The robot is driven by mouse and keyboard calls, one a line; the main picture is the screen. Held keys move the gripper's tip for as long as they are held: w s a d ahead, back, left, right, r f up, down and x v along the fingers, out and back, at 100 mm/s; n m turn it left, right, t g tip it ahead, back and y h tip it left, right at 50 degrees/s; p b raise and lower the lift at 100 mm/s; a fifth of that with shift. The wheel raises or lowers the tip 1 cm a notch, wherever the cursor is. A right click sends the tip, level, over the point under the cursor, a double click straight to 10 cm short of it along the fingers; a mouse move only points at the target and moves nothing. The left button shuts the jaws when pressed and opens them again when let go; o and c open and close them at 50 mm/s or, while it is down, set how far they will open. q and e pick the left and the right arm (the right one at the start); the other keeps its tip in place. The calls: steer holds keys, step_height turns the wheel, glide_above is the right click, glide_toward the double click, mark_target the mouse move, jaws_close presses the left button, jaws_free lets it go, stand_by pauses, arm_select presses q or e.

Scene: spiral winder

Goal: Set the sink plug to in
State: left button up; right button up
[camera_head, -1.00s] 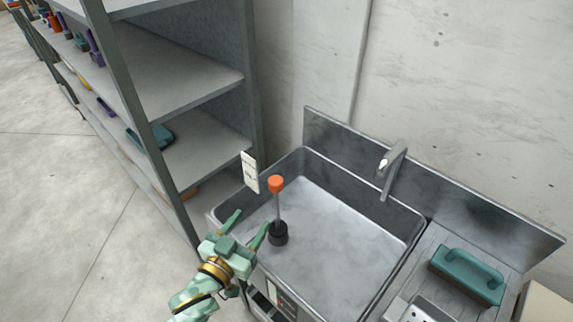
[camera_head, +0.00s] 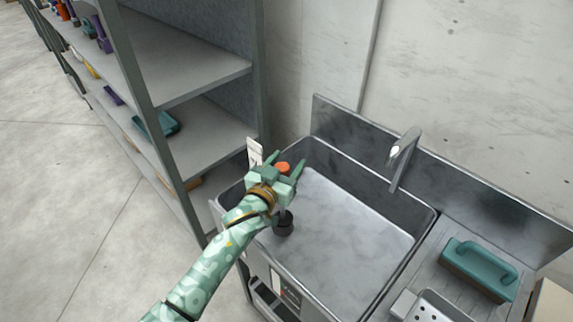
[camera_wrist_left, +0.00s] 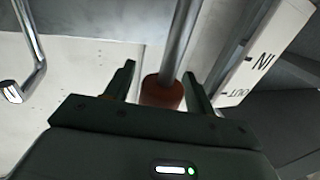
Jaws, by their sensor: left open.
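The sink plug's orange knob (camera_head: 283,167) tops a thin metal rod, and its black base (camera_head: 283,224) stands in the left part of the sink basin (camera_head: 345,225). In the left wrist view the rod (camera_wrist_left: 181,40) and the orange-red knob (camera_wrist_left: 162,92) show between the fingers. My left gripper (camera_head: 287,160) is open, with one finger on each side of the knob; contact cannot be told. My arm hides part of the rod in the head view. A white label plate (camera_head: 254,152) stands beside the plug; in the left wrist view it reads IN and OUT (camera_wrist_left: 262,62). My right gripper is not in view.
The tap (camera_head: 402,158) stands at the back of the sink. A teal handled block (camera_head: 480,268) lies on the drainboard at the right. Grey shelving (camera_head: 205,75) rises close on the left. The rest of the basin is clear.

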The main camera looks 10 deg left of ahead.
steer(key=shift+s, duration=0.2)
